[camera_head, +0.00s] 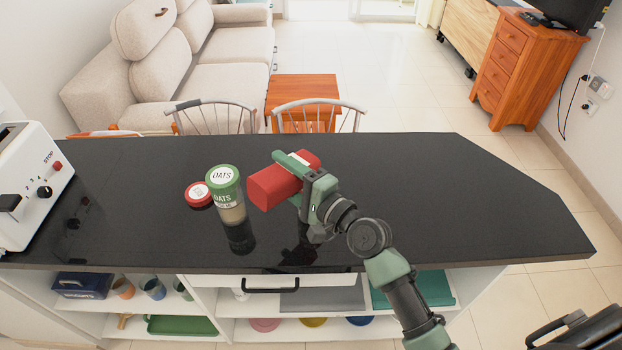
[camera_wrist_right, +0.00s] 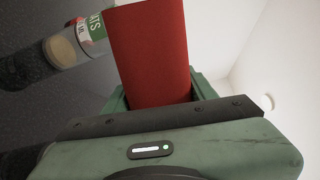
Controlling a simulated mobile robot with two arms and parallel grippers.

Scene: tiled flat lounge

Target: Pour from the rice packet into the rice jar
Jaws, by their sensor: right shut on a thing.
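A red packet (camera_head: 276,187) is held above the black counter by my right gripper (camera_head: 306,178), tilted well over towards the left. No print is readable on it. In the right wrist view the packet (camera_wrist_right: 150,55) stands out between the jaws of the gripper. A clear jar with a green lid marked OATS (camera_head: 226,186) stands upright left of the packet, apart from it, with pale contents low inside. It also shows in the wrist view (camera_wrist_right: 64,50). A red lid with a white label (camera_head: 198,194) is left of that jar. I cannot make out a rice jar. My left gripper is out of view.
The black counter (camera_head: 420,190) is clear on its right side. A white toaster (camera_head: 30,185) stands at its left end. Shelves below hold cups, bowls and trays. Two chairs (camera_head: 320,103) stand behind the counter, with a sofa (camera_head: 215,70) beyond.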

